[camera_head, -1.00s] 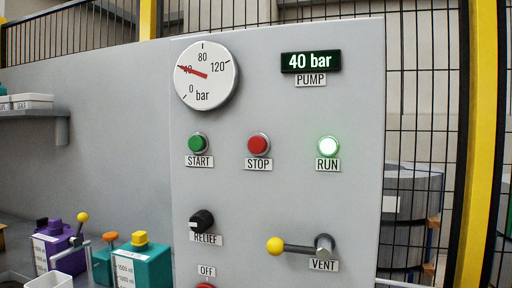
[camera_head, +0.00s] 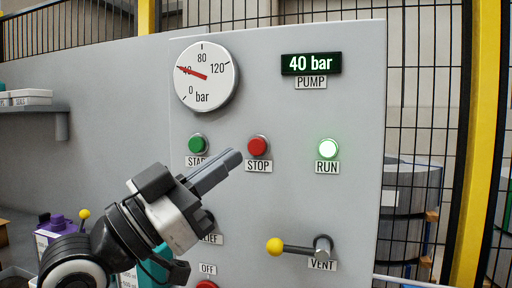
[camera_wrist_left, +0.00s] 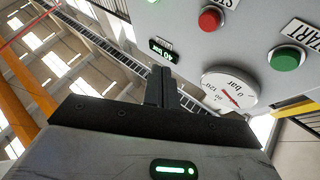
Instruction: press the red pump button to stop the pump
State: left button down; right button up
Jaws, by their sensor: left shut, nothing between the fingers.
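The red STOP button (camera_head: 258,146) sits on the grey panel (camera_head: 280,200), between the green START button (camera_head: 197,144) and the lit green RUN lamp (camera_head: 328,148). My left gripper (camera_head: 236,157) is shut and empty. In the head view its fingertips are just left of the red button and slightly below it; whether they touch the panel I cannot tell. In the left wrist view the red button (camera_wrist_left: 210,18) is beyond the shut fingers (camera_wrist_left: 161,82), apart from them. The pump display (camera_head: 311,62) reads 40 bar. My right gripper is not in view.
A round gauge (camera_head: 206,76) is above the buttons, its needle near 40. The VENT lever (camera_head: 290,247) with a yellow knob sticks out below. Another red button (camera_head: 206,284) is under the OFF label. A purple bottle (camera_head: 52,232) stands lower left. Wire fencing is at the right.

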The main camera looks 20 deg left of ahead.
pick_arm(q)
jog(key=b, duration=0.2)
send_near(262, 142)
jog(key=shift+s+d+r+x, duration=0.1)
jog(key=shift+s+d+x, duration=0.05)
jog(key=shift+x, duration=0.7)
jog(key=shift+s+d+r+x, duration=0.1)
jog(key=shift+s+x, duration=0.05)
jog(key=shift+x, duration=0.75)
jog(key=shift+s+d+x, duration=0.15)
jog(key=shift+x, duration=0.7)
jog(key=shift+w, duration=0.4)
jog(key=shift+w, duration=0.45)
dwell(0.4)
dwell(0.3)
jog(key=shift+s, duration=0.85)
jog(key=s+p, duration=0.1)
jog(key=s, duration=0.4)
jog(key=shift+a, duration=0.15)
